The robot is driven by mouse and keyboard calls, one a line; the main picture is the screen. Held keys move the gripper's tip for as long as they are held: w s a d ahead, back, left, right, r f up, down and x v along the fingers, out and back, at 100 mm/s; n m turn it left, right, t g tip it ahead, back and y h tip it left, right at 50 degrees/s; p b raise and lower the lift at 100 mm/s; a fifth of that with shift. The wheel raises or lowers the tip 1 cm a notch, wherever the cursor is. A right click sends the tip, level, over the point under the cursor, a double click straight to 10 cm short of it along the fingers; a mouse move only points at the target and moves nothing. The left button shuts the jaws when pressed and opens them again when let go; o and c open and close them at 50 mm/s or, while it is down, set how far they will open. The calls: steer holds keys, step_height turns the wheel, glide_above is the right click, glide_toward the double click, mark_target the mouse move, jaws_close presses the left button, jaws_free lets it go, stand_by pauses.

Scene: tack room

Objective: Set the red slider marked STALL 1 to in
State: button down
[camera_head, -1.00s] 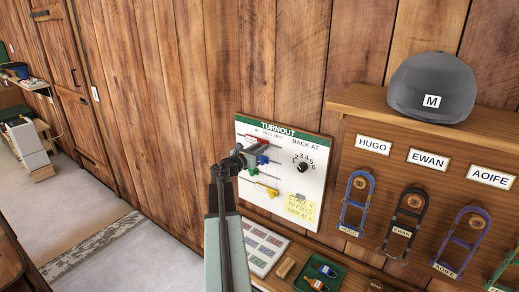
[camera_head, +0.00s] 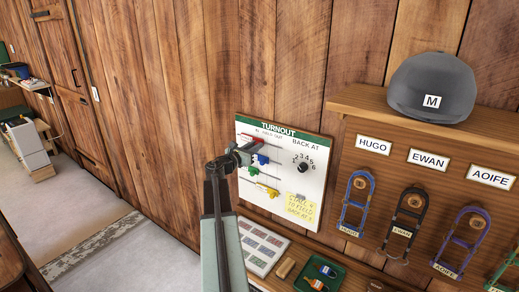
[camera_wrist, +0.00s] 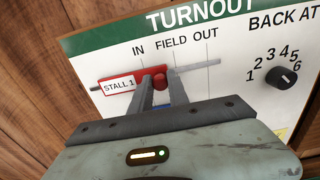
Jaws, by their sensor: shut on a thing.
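The red slider (camera_wrist: 125,82) bears a white STALL 1 label and sits on the top track of the TURNOUT board (camera_wrist: 235,65). The board's column marks read IN, FIELD and OUT from left to right. My gripper (camera_wrist: 158,83) is shut on the slider's red knob, which shows between the fingertips. In the head view my gripper (camera_head: 246,149) covers part of the slider.
Below are a blue slider (camera_head: 262,159), a green one (camera_head: 253,171) and a yellow one (camera_head: 271,191). A dial (camera_head: 303,167) and a yellow note (camera_head: 299,205) are to the right. A shelf with hanging halters and a helmet (camera_head: 432,87) stands farther right.

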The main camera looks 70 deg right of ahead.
steer(key=w, duration=0.3)
steer(key=shift+w+d, duration=0.1)
steer(key=shift+d, duration=0.3)
steer(key=c, duration=1.3)
jaws_free()
steer(key=shift+w, duration=0.15)
steer(key=v, duration=0.7)
steer(key=shift+a, duration=0.35)
